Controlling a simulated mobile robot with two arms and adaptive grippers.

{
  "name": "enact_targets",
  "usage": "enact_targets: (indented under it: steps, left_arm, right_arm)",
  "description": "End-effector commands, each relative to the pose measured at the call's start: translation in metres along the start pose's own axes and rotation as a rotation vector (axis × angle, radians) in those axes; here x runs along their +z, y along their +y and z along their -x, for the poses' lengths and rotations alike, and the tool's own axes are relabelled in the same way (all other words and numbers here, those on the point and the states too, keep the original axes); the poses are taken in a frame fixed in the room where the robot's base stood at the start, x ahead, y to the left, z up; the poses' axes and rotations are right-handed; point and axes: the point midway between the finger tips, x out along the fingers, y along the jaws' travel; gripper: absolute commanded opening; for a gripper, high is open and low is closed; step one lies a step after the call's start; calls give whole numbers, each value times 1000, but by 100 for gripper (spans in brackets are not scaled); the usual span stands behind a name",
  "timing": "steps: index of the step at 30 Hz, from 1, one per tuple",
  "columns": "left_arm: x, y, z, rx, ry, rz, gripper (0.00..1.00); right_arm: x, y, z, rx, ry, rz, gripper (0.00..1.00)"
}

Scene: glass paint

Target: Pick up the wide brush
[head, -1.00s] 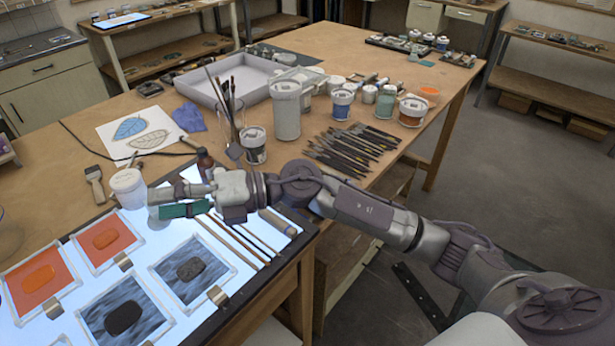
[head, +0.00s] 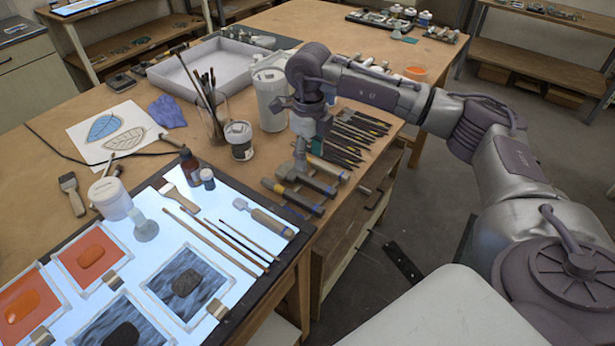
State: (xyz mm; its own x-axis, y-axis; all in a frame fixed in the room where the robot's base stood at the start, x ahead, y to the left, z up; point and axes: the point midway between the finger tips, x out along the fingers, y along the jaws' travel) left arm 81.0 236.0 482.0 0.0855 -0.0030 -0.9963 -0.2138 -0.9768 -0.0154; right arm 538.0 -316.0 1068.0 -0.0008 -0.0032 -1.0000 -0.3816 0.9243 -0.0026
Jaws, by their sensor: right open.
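Another flat brush (head: 180,197) lies on the lit panel (head: 225,190), near the brown bottle. My right gripper (head: 300,165) points down near the table's right edge, in front of the white canister and well right of both brushes. It is open, with nothing seen between its fingers. My left gripper is not in view.
Several hammer-like tools (head: 293,197) lie by the table edge beside my right gripper. A white jar (head: 110,198), brown bottle (head: 190,168) and glass of thin brushes (head: 213,122) stand between it and the left brush. Thin sticks and framed glass pieces lie on the panel.

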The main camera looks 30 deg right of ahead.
Motion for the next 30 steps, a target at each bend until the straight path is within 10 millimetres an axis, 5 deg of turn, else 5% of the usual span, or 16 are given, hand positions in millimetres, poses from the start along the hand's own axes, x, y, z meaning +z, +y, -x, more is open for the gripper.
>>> enact_targets:
  steps: [18,27,30]
  left_arm:
    - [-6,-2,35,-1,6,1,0]
    - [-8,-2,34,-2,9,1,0]
    - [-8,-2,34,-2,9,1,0]
  right_arm:
    - [4,-3,-71,3,1,1,52]
    - [5,-3,-79,3,-2,1,52]
    - [5,-3,-79,3,-2,1,39]
